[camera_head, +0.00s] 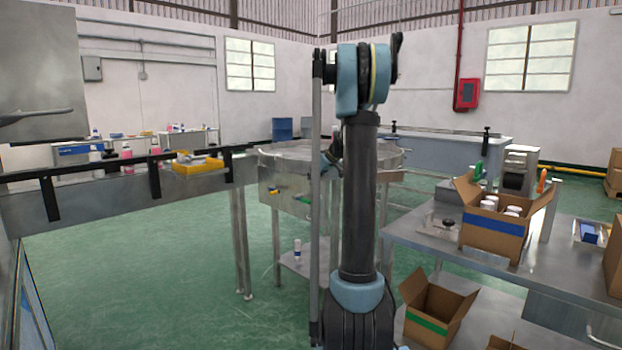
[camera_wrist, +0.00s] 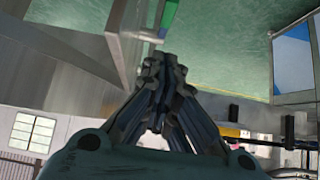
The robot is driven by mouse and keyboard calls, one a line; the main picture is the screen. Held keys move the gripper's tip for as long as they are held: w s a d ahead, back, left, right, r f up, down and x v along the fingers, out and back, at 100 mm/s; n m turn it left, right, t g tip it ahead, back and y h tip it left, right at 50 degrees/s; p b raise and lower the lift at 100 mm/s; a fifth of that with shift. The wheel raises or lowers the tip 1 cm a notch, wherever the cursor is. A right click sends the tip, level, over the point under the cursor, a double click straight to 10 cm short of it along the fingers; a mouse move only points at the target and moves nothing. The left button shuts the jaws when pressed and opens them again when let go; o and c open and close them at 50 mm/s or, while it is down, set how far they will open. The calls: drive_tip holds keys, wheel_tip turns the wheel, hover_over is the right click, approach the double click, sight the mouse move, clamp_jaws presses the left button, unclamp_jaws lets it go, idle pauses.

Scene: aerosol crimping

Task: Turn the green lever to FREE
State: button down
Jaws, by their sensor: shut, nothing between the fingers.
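A small green piece (camera_head: 308,198), likely the green lever, shows on the front panel of the round metal table, just left of my arm. Its position and any FREE marking are too small to read. In the wrist view a green bar (camera_wrist: 169,14) stands at the edge of a metal panel, just beyond my fingertips. My gripper (camera_wrist: 163,65) is shut and empty, its tips close below the green bar in the picture; I cannot tell whether they touch. In the head view my gripper is mostly hidden behind my arm.
The round metal table (camera_head: 285,155) stands behind my arm. A conveyor (camera_head: 110,190) with a yellow tray (camera_head: 197,164) runs along the left. A steel bench (camera_head: 420,242) with an open carton (camera_head: 490,237) of white cans is at right. Another green handle (camera_head: 478,171) stands behind it. Green floor lies open at left.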

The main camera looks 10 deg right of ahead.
sight(307, 200)
drive_tip(key=x, duration=0.4)
drive_tip(key=shift+w+f, duration=0.15)
drive_tip(key=shift+w, duration=0.05)
wheel_tip(307, 200, down, 3)
drive_tip(key=shift+s, duration=0.1)
drive_tip(key=shift+f, duration=0.4)
